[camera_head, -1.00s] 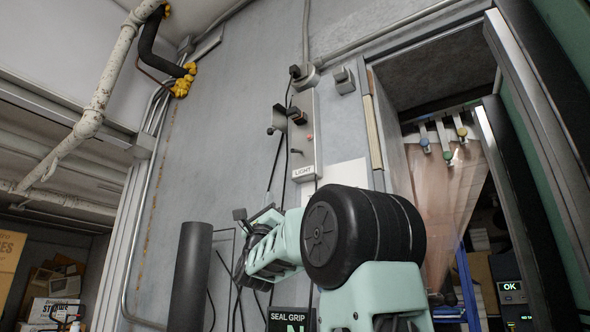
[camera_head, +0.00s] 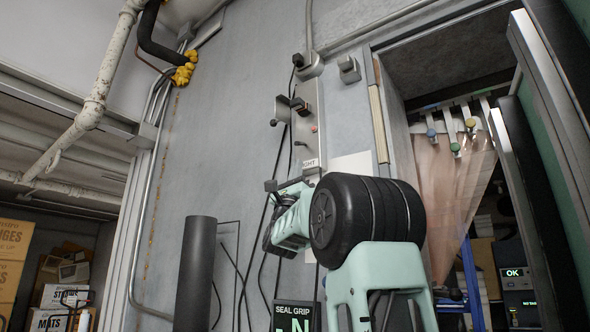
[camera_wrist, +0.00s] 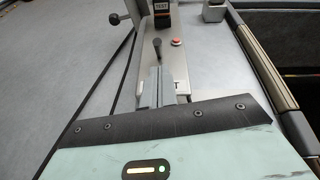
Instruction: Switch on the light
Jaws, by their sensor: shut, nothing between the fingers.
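The grey switch panel (camera_head: 306,128) is fixed upright on the wall left of the doorway. A white label (camera_head: 313,165) reading LIGHT sits at its lower end, partly covered by my gripper. In the wrist view a short black toggle lever (camera_wrist: 157,47) stands out from the panel (camera_wrist: 187,72), with a small red button (camera_wrist: 176,42) to its right. My gripper (camera_wrist: 160,70) is shut and empty. Its fingertips are just below the lever in that view; I cannot tell whether they touch it. The fingers hide part of the panel and label.
A black TEST box (camera_wrist: 160,18) sits above the lever, and a black-knobbed handle (camera_wrist: 114,19) juts out to the left. Black cables hang beside the panel. A grey box (camera_head: 348,69) is to its right. The doorway has strip curtains (camera_head: 455,185).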

